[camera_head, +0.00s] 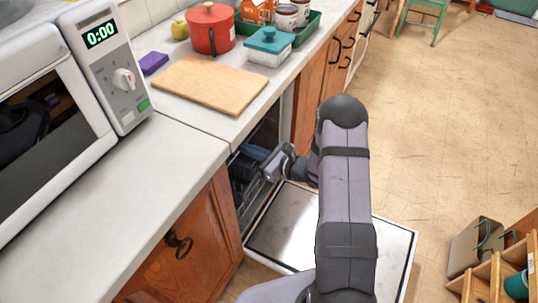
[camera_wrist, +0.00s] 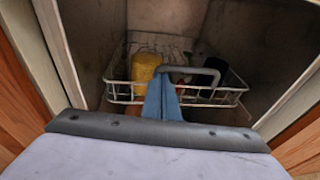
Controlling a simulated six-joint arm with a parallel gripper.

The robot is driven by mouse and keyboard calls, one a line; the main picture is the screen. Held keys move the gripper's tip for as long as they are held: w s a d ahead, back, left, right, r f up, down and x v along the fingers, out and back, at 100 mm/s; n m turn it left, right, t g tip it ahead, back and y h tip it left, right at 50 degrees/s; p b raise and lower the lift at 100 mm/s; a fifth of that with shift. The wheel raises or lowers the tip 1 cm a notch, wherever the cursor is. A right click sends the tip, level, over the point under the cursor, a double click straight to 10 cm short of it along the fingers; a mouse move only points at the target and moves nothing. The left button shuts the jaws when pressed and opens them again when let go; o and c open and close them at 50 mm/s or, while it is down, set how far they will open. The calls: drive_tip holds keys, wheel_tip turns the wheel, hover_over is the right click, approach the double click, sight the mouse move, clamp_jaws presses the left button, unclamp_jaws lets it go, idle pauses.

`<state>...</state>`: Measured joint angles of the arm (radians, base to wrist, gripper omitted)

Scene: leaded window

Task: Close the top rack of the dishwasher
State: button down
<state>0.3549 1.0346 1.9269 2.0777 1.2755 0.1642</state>
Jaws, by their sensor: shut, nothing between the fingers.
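The dishwasher stands under the counter with its door (camera_head: 400,240) folded down open. The top rack, a pale wire basket (camera_wrist: 237,93) with a grey front handle (camera_wrist: 205,71), is in the cavity in the wrist view; a yellow cup (camera_wrist: 146,66) and a dark item (camera_wrist: 211,72) are in it. How far out the rack sits is hard to tell. My gripper, with blue fingers (camera_wrist: 163,90), is shut and empty at the middle of the rack's front, overlapping the handle; contact is unclear. In the head view my gripper (camera_head: 256,153) reaches into the opening, partly hiding the rack.
The counter edge (camera_head: 215,150) lies close above my gripper, with a cutting board (camera_head: 210,85) on it. Cavity walls (camera_wrist: 85,35) flank the rack. Wooden cabinets (camera_head: 185,255) border the opening. The floor to the right (camera_head: 450,130) is largely clear.

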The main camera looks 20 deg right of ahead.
drive_tip(key=v, duration=0.9)
drive_tip(key=shift+s+d+f, duration=0.1)
